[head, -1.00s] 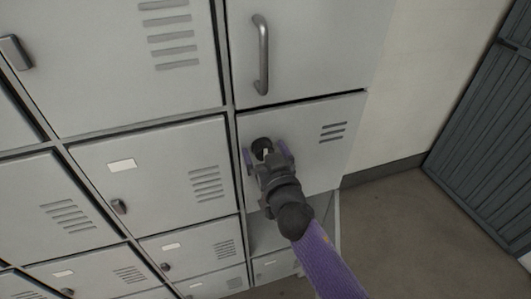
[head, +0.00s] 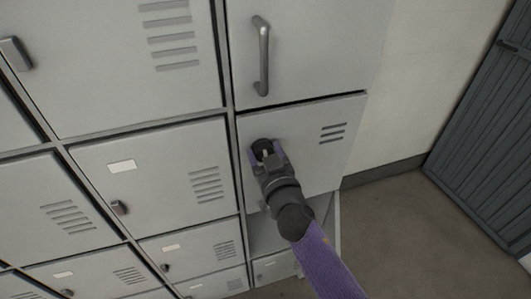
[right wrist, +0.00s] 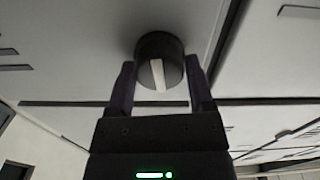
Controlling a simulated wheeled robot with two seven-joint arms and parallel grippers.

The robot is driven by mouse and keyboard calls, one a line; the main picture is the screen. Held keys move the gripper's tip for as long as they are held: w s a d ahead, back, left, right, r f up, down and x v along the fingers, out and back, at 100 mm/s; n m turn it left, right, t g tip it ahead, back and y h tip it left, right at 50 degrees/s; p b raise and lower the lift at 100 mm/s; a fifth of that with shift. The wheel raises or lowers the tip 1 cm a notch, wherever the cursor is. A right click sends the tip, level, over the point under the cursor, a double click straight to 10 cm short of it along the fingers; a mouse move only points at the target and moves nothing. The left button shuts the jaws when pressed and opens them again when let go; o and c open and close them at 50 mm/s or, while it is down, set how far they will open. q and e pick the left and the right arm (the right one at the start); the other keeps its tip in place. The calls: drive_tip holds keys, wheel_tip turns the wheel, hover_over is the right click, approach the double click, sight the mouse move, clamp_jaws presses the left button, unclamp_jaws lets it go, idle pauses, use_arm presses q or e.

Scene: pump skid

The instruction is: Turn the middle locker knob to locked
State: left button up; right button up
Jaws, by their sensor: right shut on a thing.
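The middle locker knob (head: 262,147) is a dark round knob on a grey locker door (head: 305,140) in the right column. In the right wrist view the knob (right wrist: 152,62) shows a pale pointer stripe, nearly upright in that picture with a slight tilt. My right gripper (head: 266,156) is at the door, its two purple fingers on either side of the knob. In the right wrist view the gripper (right wrist: 160,88) is shut on the knob. My left gripper is not in view.
A door with a bar handle (head: 262,55) is directly above. An open compartment (head: 268,236) lies below. Other lockers with small knobs (head: 119,207) are to the left. Bare floor (head: 400,230) and a dark slatted door (head: 490,140) are to the right.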

drive_tip(key=n, duration=0.4)
drive_tip(key=shift+a, duration=0.1)
drive_tip(key=n, duration=0.8)
drive_tip(key=shift+a+f, duration=0.1)
drive_tip(key=shift+f, duration=0.05)
drive_tip(key=shift+n, duration=2.2)
drive_tip(key=shift+f, duration=0.1)
